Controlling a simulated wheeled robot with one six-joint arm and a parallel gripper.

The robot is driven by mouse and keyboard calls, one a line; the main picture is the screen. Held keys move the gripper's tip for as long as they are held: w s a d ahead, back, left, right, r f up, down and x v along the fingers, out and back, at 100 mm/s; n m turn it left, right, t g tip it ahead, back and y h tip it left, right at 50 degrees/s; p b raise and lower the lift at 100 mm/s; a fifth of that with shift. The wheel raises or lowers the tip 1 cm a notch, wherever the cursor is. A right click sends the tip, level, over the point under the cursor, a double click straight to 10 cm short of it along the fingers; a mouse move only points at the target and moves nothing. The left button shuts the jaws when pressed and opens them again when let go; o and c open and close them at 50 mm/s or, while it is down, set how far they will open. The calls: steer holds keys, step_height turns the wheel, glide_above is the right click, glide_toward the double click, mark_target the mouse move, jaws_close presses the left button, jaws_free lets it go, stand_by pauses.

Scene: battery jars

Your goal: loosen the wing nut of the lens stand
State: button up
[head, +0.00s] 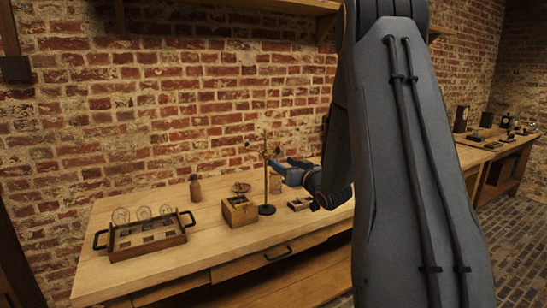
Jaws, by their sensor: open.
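The lens stand (266,185) is a thin upright rod on a round dark base, standing on the wooden workbench (200,250). A small fitting shows on its upper rod, but the wing nut is too small to make out. My gripper (274,164) is just right of the rod at about mid-height, with its fingertips pointing left towards it. Its jaws are open. I cannot tell whether they touch the rod or have the wing nut between them. My arm hides the bench's right end.
A wooden tray (121,250) with dark handles and several round glass pieces sits at left. A brown bottle (195,188) and a wooden box (237,218) with a shallow dish (241,187) stand left of the stand. Bare benchtop lies in front. Another bench (490,152) is at far right.

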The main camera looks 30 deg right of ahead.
mark_target(269, 154)
steer(key=w+p, duration=0.1)
steer(key=w, duration=0.6)
steer(key=shift+w+a, duration=0.15)
steer(key=shift+w, duration=0.2)
steer(key=c, duration=1)
